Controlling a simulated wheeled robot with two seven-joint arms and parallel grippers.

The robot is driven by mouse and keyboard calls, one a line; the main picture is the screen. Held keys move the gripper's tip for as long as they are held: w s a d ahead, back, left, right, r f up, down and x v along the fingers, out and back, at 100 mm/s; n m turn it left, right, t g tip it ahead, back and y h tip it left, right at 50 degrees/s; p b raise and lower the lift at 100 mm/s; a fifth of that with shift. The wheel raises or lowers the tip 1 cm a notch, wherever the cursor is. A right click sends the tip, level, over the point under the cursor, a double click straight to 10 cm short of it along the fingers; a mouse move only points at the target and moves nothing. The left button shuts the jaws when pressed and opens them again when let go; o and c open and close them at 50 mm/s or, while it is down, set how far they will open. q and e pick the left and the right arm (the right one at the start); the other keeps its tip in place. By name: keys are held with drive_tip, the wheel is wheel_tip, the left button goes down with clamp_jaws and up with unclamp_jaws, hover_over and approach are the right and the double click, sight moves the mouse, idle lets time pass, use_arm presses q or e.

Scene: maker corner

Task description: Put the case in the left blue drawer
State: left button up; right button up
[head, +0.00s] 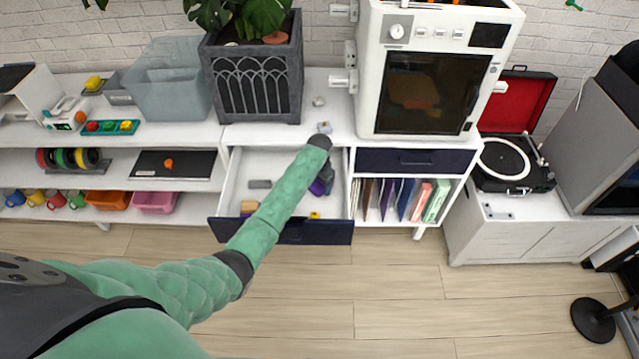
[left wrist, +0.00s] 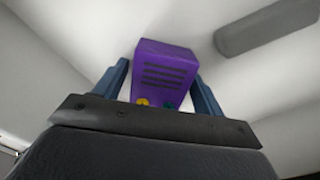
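The purple case (left wrist: 165,75), with dark slots and a yellow and a green dot, sits between the two blue fingers of my left gripper (left wrist: 165,90). The fingers are close against its sides. The left blue drawer (head: 227,229) is pulled open, with a white inside and a dark blue front. In the head view my left gripper (head: 322,184) is over the right part of the drawer, with a bit of the case (head: 317,187) showing. My arm hides part of the drawer. Whether the case touches the drawer floor cannot be told. My right gripper is not in view.
The drawer holds a grey bar (head: 260,184), a tan block (head: 250,206) and a small yellow item (head: 314,215). A second blue drawer (head: 415,161) on the right is shut. A planter (head: 257,85) and a white oven-like machine (head: 425,75) stand on the cabinet above.

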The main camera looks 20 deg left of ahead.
use_arm(q)
drive_tip(key=shift+o, duration=0.3)
drive_tip(key=shift+r, duration=0.1)
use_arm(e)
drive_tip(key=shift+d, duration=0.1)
use_arm(q)
drive_tip(key=shift+r, duration=0.2)
wheel_tip(320, 180, up, 12)
drive_tip(key=b, duration=0.3)
drive_tip(key=shift+f, duration=0.15)
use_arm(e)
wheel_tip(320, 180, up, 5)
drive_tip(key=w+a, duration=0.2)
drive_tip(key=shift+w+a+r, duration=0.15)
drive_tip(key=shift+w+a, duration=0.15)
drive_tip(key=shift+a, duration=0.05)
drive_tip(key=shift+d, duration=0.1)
